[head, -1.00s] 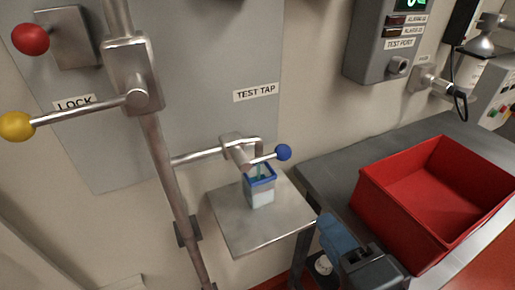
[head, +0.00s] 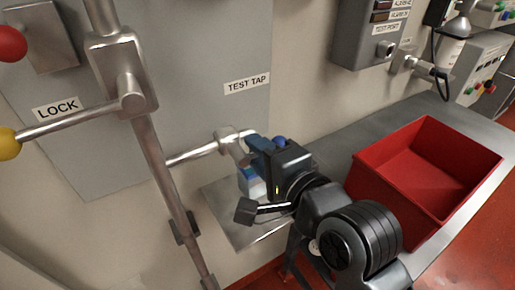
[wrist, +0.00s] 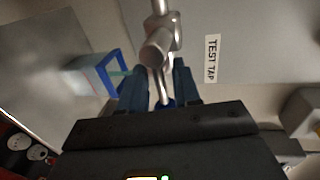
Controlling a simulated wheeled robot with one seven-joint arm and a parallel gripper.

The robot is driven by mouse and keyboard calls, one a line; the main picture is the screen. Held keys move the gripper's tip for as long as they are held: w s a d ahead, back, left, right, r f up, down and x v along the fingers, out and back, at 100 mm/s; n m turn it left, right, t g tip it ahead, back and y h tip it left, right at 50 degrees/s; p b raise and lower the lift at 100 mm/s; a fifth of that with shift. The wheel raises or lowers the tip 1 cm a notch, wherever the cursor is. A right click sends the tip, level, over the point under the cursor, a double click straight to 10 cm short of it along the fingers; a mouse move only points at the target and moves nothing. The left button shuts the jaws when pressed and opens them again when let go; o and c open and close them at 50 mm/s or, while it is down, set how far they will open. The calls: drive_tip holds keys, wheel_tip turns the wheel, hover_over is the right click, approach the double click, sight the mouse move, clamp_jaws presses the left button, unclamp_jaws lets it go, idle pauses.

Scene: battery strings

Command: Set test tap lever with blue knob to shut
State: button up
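The test tap is a metal pipe and valve body (head: 228,138) on the wall plate, below the TEST TAP label (head: 246,84). Its lever ends in a blue knob (head: 280,141), mostly hidden behind my gripper in the head view. My gripper (head: 262,152) is at the tap. In the wrist view its two blue fingers (wrist: 160,88) stand apart on either side of the lever (wrist: 162,84), with the blue knob (wrist: 165,103) low between them, near the palm. Gaps show beside the lever, so the gripper looks open; contact with the knob cannot be told.
A blue-rimmed container (head: 250,183) stands on a small metal shelf (head: 222,212) under the tap, close beside my gripper; it also shows in the wrist view (wrist: 97,72). A LOCK lever with a yellow knob (head: 8,144) is left. A red bin (head: 400,205) is right.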

drive_tip(key=shift+w+a, duration=0.15)
drive_tip(key=shift+w, duration=0.1)
drive_tip(key=shift+f, duration=0.1)
clamp_jaws()
idle(0.4)
